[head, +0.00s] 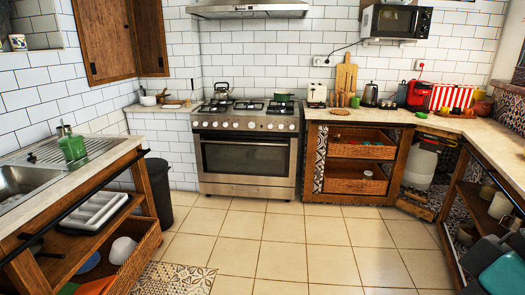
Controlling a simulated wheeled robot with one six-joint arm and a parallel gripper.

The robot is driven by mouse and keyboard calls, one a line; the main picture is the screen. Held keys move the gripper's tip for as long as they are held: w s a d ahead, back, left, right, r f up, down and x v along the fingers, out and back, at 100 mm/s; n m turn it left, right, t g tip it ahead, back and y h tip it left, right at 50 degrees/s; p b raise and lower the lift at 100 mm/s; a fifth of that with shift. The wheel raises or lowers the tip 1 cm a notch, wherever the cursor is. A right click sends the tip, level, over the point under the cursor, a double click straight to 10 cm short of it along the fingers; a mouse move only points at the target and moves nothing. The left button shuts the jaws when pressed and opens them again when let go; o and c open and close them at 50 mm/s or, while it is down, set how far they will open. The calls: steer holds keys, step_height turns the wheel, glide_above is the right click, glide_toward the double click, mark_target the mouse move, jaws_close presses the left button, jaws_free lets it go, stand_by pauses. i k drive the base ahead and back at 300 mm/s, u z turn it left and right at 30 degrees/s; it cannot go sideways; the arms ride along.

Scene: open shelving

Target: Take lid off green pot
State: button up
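A small green pot (282,97) sits on the right rear part of the stove top (250,104), at the far wall. It is small in the head view, and I cannot tell the lid apart from the pot. My gripper is not in view.
A kettle (222,88) stands on the stove's left rear. Another counter (490,142) runs along the right. The tiled floor (265,240) between is clear.

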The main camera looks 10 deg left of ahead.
mark_target(70, 139)
steer(key=u, duration=0.25)
steer(key=i, duration=2.05)
steer(key=u, duration=1.2)
steer(key=i, duration=1.75)
steer(key=u, duration=1.45)
steer(key=i, duration=1.05)
steer(key=u, duration=0.3)
